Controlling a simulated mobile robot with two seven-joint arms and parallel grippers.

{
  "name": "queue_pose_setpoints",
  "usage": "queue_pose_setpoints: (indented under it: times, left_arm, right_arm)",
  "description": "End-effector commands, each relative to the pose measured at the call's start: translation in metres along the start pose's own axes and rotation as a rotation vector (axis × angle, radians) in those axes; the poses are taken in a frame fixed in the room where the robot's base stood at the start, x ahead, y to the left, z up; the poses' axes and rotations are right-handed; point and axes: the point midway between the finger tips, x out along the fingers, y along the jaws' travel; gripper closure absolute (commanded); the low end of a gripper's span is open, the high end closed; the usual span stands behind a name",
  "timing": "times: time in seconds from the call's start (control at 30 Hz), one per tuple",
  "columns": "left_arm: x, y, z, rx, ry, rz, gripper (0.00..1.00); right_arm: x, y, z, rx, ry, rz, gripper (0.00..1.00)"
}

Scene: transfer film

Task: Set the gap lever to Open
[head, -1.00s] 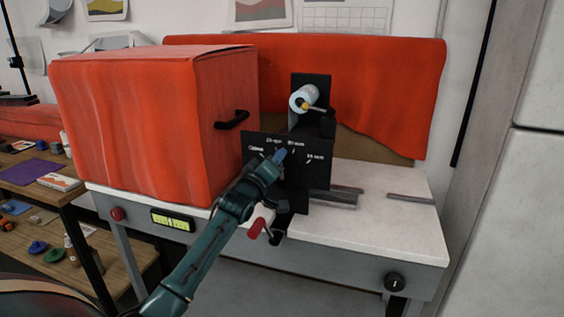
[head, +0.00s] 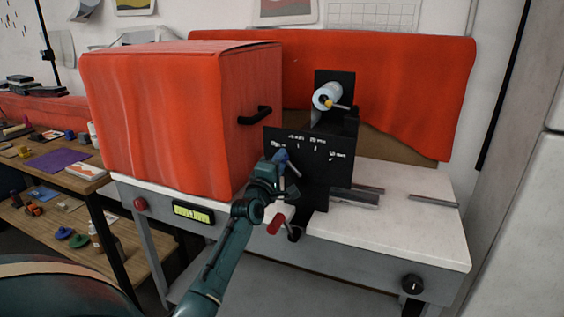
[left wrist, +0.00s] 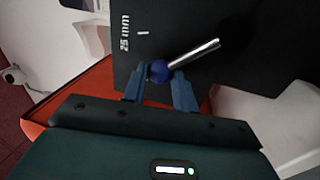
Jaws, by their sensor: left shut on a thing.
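The gap lever is a silver rod (left wrist: 195,52) with a blue ball knob (left wrist: 159,71). My left gripper (left wrist: 158,84) has its two blue fingers closed around the knob. In the head view my left gripper (head: 281,156) is at the upper left part of the black scale panel (head: 318,180), near its leftmost label. The rod runs down and right from the knob there. The "25 mm" label and a tick show on the panel in the left wrist view (left wrist: 240,65). Other labels are small and blurred in the head view. My right gripper is out of view.
A large red box (head: 165,120) with a black handle stands left of the panel on the white bench (head: 400,225). A white roll (head: 326,96) is above and behind the panel. A red-handled crank (head: 274,224) is below my gripper. The right bench end is mostly clear.

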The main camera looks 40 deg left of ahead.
Motion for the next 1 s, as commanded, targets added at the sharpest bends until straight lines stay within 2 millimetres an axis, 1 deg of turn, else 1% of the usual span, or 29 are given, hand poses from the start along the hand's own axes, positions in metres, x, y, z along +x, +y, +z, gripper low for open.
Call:
queue_pose_setpoints:
  times: [0.03,0.53,0.57,0.8,1.0]
  left_arm:
    - [-0.0004,-0.0030,0.0043,-0.018,-0.006,-0.006,1.00]
    - [-0.0006,-0.0041,0.0028,-0.033,-0.002,-0.006,1.00]
    - [-0.0006,-0.0041,0.0028,-0.033,-0.002,-0.007,0.69]
    - [-0.0003,-0.0027,0.0008,-0.027,0.001,-0.004,0.50]
    - [-0.0002,-0.0017,-0.0002,-0.025,0.003,-0.001,0.50]
  right_arm:
    - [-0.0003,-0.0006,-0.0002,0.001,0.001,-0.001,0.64]
    - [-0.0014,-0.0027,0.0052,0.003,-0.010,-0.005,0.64]
    - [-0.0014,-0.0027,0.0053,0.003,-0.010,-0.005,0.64]
    - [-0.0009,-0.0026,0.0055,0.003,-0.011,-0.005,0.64]
    - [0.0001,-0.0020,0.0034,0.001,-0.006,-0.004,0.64]
